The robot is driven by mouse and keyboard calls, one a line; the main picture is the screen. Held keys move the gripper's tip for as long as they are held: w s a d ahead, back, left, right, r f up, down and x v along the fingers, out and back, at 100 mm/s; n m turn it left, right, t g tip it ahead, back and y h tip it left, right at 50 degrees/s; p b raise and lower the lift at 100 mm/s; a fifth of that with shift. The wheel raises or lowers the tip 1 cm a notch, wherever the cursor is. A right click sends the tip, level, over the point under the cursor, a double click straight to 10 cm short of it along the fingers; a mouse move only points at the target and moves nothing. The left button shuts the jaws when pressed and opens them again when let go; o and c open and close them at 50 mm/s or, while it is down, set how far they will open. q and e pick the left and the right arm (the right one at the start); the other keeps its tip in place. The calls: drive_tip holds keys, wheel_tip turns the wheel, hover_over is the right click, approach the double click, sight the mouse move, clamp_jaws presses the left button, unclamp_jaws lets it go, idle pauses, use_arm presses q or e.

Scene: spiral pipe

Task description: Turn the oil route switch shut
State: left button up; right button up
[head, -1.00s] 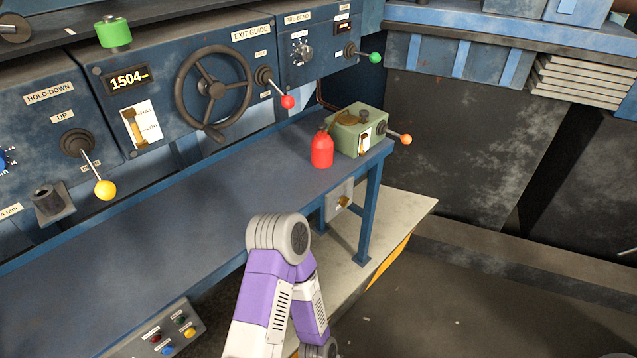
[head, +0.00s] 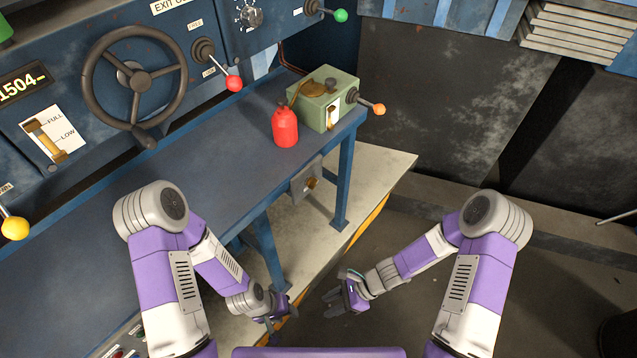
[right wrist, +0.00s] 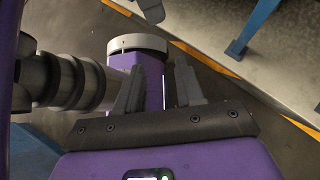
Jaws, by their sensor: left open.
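No label reading oil route is legible, so I cannot tell for sure which control is the switch. A grey box with a small brass-coloured knob (head: 309,182) hangs under the bench's front edge. A green oil unit (head: 326,98) stands on the bench's right end, with a lever with an orange ball (head: 379,109) on its right side. My left gripper (head: 281,316) is low in front of the bench, open and apart from these. My right gripper (head: 334,303) is low to its right; in the right wrist view its fingers (right wrist: 158,88) stand apart with nothing visibly held.
A red oil can (head: 285,127) stands on the blue bench (head: 200,140) beside the green unit. A bench leg (head: 343,185) and a pale plinth (head: 385,165) with a yellow edge are below. A handwheel (head: 134,78) and a red-ball lever (head: 233,84) are on the panel.

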drive_tip(key=w+a+r+m+t+y+p, duration=0.1)
drive_tip(key=w+a+r+m+t+y, duration=0.25)
drive_tip(key=w+r+m, duration=0.45)
drive_tip(key=m+t+y+p, duration=0.1)
drive_tip(key=m+t+p, duration=0.1)
drive_tip(key=m+t, duration=0.8)
approach(312, 183)
drive_tip(key=b+x, duration=0.1)
drive_tip(key=x, duration=0.6)
drive_tip(key=shift+f, duration=0.35)
drive_tip(key=shift+w+t, duration=0.1)
drive_tip(key=shift+t, duration=0.15)
drive_tip(key=shift+c, duration=0.3)
clamp_jaws()
